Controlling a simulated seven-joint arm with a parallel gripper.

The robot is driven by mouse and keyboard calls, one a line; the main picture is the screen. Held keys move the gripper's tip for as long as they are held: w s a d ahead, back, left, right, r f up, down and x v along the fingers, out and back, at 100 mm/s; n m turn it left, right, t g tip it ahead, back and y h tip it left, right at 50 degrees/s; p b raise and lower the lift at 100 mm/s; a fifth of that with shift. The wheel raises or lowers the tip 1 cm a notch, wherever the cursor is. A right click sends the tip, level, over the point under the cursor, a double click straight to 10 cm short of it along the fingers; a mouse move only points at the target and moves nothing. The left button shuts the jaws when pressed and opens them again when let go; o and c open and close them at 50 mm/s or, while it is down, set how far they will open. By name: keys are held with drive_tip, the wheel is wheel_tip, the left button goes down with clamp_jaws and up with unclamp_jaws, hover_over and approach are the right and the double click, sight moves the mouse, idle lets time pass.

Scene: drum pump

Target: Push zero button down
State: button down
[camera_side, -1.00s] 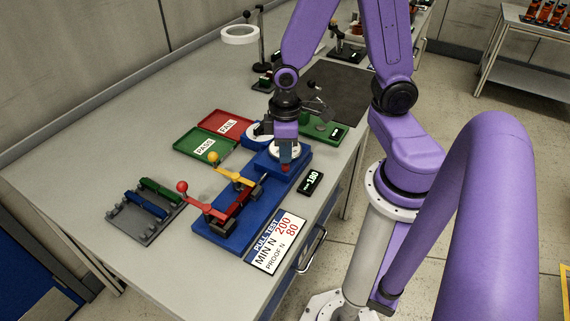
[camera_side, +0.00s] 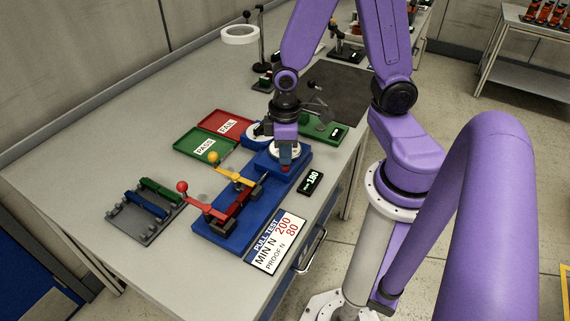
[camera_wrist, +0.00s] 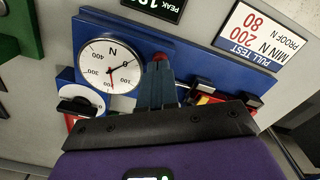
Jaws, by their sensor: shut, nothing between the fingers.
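The blue pull tester (camera_side: 228,232) lies on the bench, with a white round dial (camera_wrist: 110,65) marked N. A small red button (camera_wrist: 160,57) sits on the tester beside the dial in the wrist view. My gripper (camera_wrist: 160,68) is shut and empty, its fingertips right at the red button and partly covering it. In the side view my gripper (camera_side: 286,164) points down onto the tester's right end. Whether the button is pressed in cannot be told. No lettering that names it shows.
A red lever ball (camera_side: 182,187) and a yellow one (camera_side: 213,157) rise from the tester. A peak display (camera_side: 311,182) reads 180. The PULL TEST sign (camera_side: 276,241), green PASS tray (camera_side: 205,147), red FAIL tray (camera_side: 226,125) and grey rack (camera_side: 143,218) lie around it.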

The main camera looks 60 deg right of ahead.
sight(286, 167)
drive_tip(key=shift+f, duration=0.85)
drive_tip(key=shift+r, duration=0.1)
idle(0.3)
drive_tip(key=shift+r, duration=3.45)
drive_tip(key=shift+s+a+r, duration=0.15)
drive_tip(key=shift+s+a, duration=0.1)
drive_tip(key=s+a+r+n, duration=0.4)
drive_tip(key=s+r+n, duration=0.2)
drive_tip(key=s, duration=0.4)
drive_tip(key=shift+s+n, duration=0.2)
drive_tip(key=shift+n, duration=0.1)
